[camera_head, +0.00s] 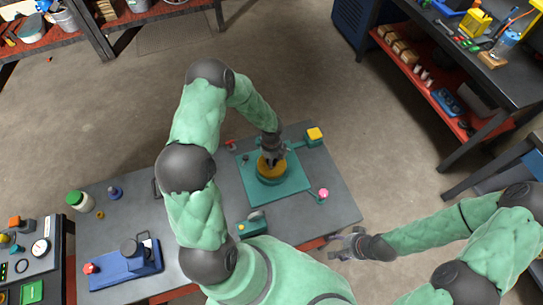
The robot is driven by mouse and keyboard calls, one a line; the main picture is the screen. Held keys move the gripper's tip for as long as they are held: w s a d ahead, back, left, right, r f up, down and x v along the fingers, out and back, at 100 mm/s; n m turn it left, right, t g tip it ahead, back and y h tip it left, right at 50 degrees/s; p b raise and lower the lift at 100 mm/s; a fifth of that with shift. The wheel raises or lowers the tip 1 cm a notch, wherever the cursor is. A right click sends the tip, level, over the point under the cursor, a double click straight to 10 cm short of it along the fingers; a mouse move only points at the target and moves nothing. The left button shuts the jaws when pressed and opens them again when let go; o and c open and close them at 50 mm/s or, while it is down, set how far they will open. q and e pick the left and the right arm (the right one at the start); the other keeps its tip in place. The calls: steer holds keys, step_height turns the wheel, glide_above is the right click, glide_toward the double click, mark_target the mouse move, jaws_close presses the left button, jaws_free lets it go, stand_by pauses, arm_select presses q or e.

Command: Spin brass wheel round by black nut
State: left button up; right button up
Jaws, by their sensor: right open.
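The brass wheel (263,168) lies on a teal square plate (290,193) on the grey table. My left arm reaches over the table from the left, and its dark gripper (272,160) is right above the wheel, covering part of it. Its fingers are too small and dark to tell whether they touch the wheel or are open. I cannot make out the black nut clearly; the gripper may hide it. My right gripper (344,245) is open and empty, low at the right, beside the table's front right edge.
A small teal box (252,226) is in front.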

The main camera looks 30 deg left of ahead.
arm_select(q)
steer(key=m+p, duration=0.1)
steer(key=m, duration=0.1)
steer(key=m+p, duration=0.2)
steer(key=m, duration=0.1)
steer(key=m+p, duration=0.2)
steer(key=shift+s+m, duration=0.3)
steer(key=shift+f+m+p, duration=0.15)
steer(key=shift+m+p, duration=0.15)
steer(key=shift+m, duration=0.6)
steer(key=o, duration=1.2)
steer(key=shift+o, duration=0.2)
steer(key=shift+w, duration=0.15)
